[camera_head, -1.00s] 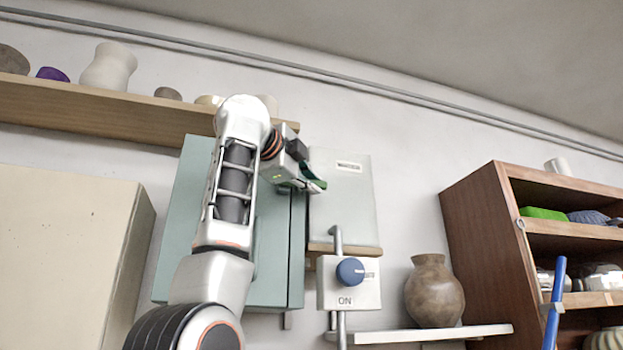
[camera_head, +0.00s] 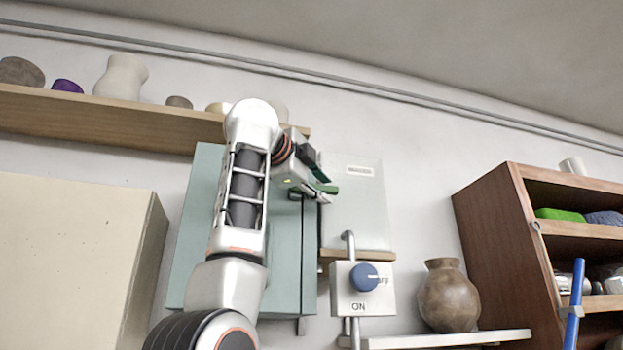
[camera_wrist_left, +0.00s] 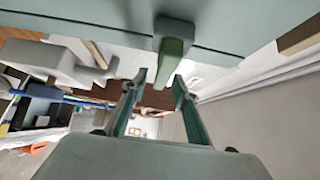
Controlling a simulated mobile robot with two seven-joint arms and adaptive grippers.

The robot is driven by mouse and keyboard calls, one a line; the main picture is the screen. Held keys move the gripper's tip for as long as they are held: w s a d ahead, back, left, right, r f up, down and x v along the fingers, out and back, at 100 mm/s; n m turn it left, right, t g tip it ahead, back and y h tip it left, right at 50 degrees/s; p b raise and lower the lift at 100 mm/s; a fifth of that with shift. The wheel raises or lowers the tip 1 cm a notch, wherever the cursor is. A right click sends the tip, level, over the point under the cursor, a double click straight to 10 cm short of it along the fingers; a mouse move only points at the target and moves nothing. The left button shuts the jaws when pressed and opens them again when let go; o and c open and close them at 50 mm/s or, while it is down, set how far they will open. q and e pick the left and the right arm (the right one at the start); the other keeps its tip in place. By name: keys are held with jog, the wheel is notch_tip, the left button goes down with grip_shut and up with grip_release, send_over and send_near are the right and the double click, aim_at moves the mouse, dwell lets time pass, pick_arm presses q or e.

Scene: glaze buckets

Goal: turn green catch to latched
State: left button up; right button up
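The green catch (camera_head: 328,188) is a short green lever at the right edge of the grey-green wall cabinet (camera_head: 285,265). In the left wrist view the catch (camera_wrist_left: 172,58) extends from a grey-green mount toward my fingers. My left gripper (camera_head: 321,186) is at the catch, with its fingers on either side of it in the head view. In the left wrist view the fingers (camera_wrist_left: 160,80) are apart, with the green end near the gap between their tips. I cannot tell whether they touch it. My right gripper is not in view.
A pale box (camera_head: 357,210) hangs just right of the catch, above a switch with a blue knob (camera_head: 364,278) marked ON. A wooden shelf (camera_head: 110,118) with pots runs above. A brown vase (camera_head: 448,297) and a wooden bookcase (camera_head: 490,240) stand to the right.

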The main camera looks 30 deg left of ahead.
pick_arm(q)
jog(key=s, duration=1.1)
jog(key=shift+s+d, duration=0.25)
jog(key=shift+d, duration=0.2)
